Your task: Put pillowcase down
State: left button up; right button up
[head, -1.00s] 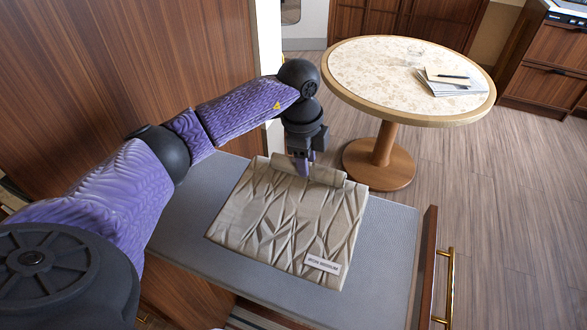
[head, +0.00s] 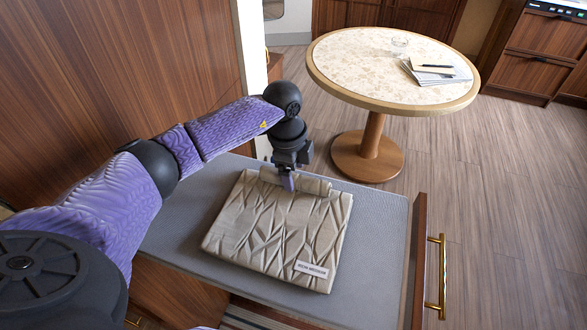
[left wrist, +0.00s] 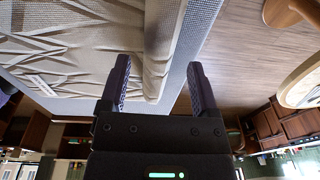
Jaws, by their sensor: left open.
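The pillowcase (head: 275,232) is a beige, wrinkled, folded cloth with a white label at its near right corner. It lies flat on the grey surface (head: 380,215), with a rolled fold along its far edge. My left gripper (head: 288,184) is at that far edge, pointing down. In the left wrist view the pillowcase (left wrist: 90,50) fills the upper left, and its edge reaches between the open fingers of my left gripper (left wrist: 158,82). I cannot tell whether the fingers touch the cloth. My right gripper is not in view.
A round table (head: 390,70) with a pale top stands beyond on the wooden floor (head: 500,190), holding papers and a pen. A wooden panel with a brass handle (head: 440,275) borders the grey surface on the right. A wood wall (head: 120,70) rises at left.

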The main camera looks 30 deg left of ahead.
pick_arm(q)
notch_tip(320, 180, up, 12)
jog(key=a+p, duration=0.1)
jog(key=p, duration=0.1)
jog(key=shift+s, duration=0.4)
jog(key=shift+d+f, duration=0.1)
jog(key=shift+f, duration=0.05)
